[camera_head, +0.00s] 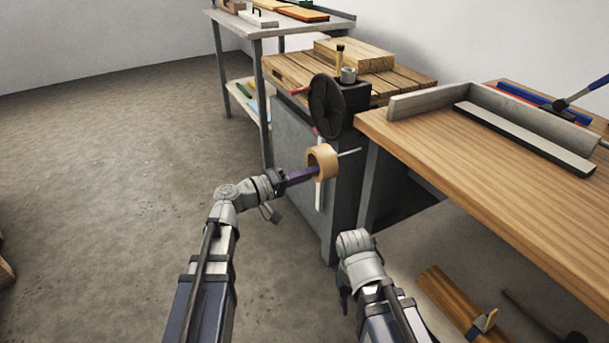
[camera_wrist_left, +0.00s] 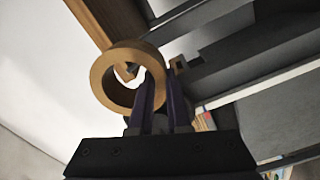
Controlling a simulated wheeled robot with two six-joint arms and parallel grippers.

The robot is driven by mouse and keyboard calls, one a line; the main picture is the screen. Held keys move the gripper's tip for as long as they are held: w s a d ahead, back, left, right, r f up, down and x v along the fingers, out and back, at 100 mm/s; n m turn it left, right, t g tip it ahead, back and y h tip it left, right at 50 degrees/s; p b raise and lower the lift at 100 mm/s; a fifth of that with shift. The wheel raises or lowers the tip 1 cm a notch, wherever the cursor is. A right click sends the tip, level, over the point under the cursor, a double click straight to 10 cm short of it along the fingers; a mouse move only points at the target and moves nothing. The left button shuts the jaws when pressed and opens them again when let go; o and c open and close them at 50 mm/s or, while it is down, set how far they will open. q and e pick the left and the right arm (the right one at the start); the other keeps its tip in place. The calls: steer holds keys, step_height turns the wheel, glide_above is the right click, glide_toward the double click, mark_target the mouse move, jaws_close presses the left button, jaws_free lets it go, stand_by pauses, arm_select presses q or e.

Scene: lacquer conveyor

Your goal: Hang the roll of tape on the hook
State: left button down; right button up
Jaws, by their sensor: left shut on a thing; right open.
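The tan roll of tape (camera_head: 322,161) is held up in front of the grey bench by my left gripper (camera_head: 311,174). Its purple fingers are shut on the ring's wall; the wrist view shows the roll (camera_wrist_left: 101,81) at the fingertips (camera_wrist_left: 160,75), its hole partly open to view. A thin pale rod (camera_head: 350,152), which looks like the hook, shows just right of the roll. I cannot tell whether its end is inside the hole. My right gripper (camera_head: 344,302) is low, left of its wrist, open, mostly hidden and away from the roll.
A vise with a round black plate (camera_head: 327,107) stands above the roll on the slatted bench (camera_head: 400,82). A wooden worktable (camera_head: 470,150) is at right, with a timber beam (camera_head: 455,302) on the floor below. A metal shelf table (camera_head: 275,30) stands behind.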

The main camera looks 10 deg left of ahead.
arm_select(q)
steer(key=f+b+x, duration=0.1)
steer(key=x, duration=0.7)
steer(key=shift+w+d+f+b, duration=0.2)
steer(key=shift+d+f+b, duration=0.1)
steer(key=shift+f+b, duration=0.05)
stand_by(0.5)
stand_by(0.3)
steer(key=c, duration=0.8)
jaws_free()
steer(key=shift+v, duration=3.9)
